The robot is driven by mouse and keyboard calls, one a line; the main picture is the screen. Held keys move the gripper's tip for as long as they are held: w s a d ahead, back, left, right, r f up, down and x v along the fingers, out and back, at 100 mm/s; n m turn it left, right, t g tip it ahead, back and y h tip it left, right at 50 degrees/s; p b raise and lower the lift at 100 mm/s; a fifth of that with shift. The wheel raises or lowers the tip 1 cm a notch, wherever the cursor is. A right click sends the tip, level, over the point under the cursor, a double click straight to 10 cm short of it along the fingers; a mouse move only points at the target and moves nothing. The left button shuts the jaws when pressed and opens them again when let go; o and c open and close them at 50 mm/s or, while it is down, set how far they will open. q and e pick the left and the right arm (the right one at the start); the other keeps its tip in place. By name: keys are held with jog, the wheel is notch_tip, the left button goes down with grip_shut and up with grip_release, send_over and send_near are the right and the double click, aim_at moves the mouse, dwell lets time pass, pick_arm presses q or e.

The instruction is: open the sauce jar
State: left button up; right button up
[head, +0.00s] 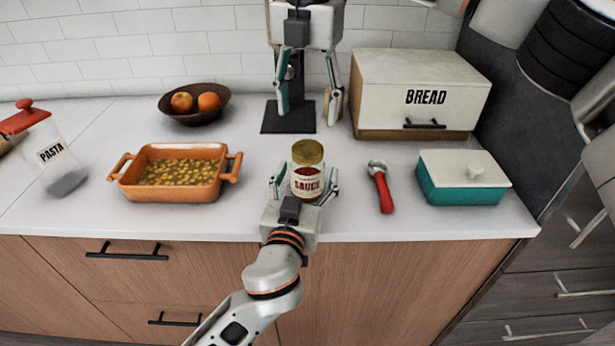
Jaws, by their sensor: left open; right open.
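The sauce jar (306,181) stands upright on the white counter, with a gold lid (308,152) on top and a label reading SAUCE. My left gripper (305,181) comes in low from the front. Its open fingers are on either side of the jar; I cannot tell whether they touch it. My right gripper (309,109) hangs from above, fingers pointing down, open and empty. It is in the upper middle of the head view, above and behind the jar in the picture.
An orange casserole (204,188) is left of the jar. A red-handled tool (380,187) and a teal dish (462,194) are to the right.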

aim_at(307, 148)
pick_arm(q)
grip_shut()
pick_arm(e)
jog(key=m, duration=1.6)
jog(key=shift+m, duration=0.3)
jog(key=m, duration=0.5)
jog(key=shift+m, duration=0.3)
jog(key=shift+f, duration=4)
